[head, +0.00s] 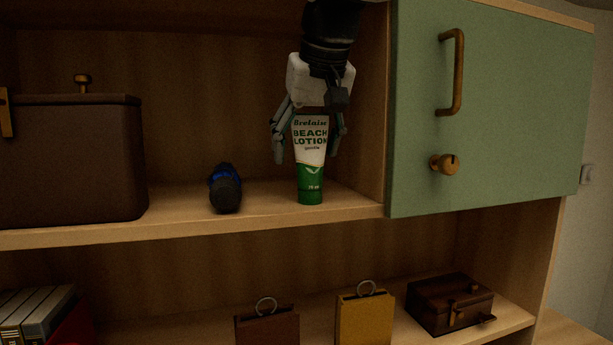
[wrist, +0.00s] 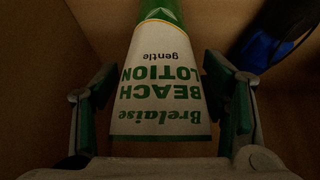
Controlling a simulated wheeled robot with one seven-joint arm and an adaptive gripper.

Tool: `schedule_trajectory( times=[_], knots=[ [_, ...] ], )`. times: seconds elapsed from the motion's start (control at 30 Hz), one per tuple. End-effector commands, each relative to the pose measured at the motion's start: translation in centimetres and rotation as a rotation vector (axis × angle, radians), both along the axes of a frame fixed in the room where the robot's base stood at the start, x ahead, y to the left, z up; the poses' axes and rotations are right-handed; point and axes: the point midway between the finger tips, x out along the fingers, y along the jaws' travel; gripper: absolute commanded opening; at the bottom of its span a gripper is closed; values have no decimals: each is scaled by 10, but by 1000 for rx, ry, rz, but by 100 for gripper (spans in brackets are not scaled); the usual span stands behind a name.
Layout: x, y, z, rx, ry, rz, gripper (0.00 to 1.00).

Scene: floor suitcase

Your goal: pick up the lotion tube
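The lotion tube (head: 311,160), white above and green below, stands upright on the upper shelf near its right end. My gripper (head: 307,156) comes down over it from above, with one finger on each side of the tube. In the wrist view, the tube (wrist: 165,75) lies between the two fingers of my gripper (wrist: 163,112). A gap shows between the left finger and the tube; the right finger is close to its edge. The fingers are spread and the tube's base rests on the shelf.
A dark bottle with a blue band (head: 225,188) lies left of the tube; it also shows in the wrist view (wrist: 268,40). A brown box (head: 70,160) stands further left. The green cabinet door (head: 490,110) is to the right. Bags and a small chest (head: 450,302) are below.

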Motion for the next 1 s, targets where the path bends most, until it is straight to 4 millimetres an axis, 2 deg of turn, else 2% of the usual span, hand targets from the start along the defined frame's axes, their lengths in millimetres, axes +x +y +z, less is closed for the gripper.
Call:
schedule_trajectory(
  times=[0.03, 0.2, 0.27, 0.3, 0.73, 1.0],
  knots=[
    [0, 0, 0, 0, 0, 0, 56],
    [0, 0, 0, 0, 0, 0, 17],
    [0, 0, 0, 0, -1, 0, 4],
    [0, 0, 0, 0, -1, 0, 0],
    [0, 0, 2, 1, -2, 0, 0],
    [-1, 0, 17, 1, -3, 0, 0]
  ],
)
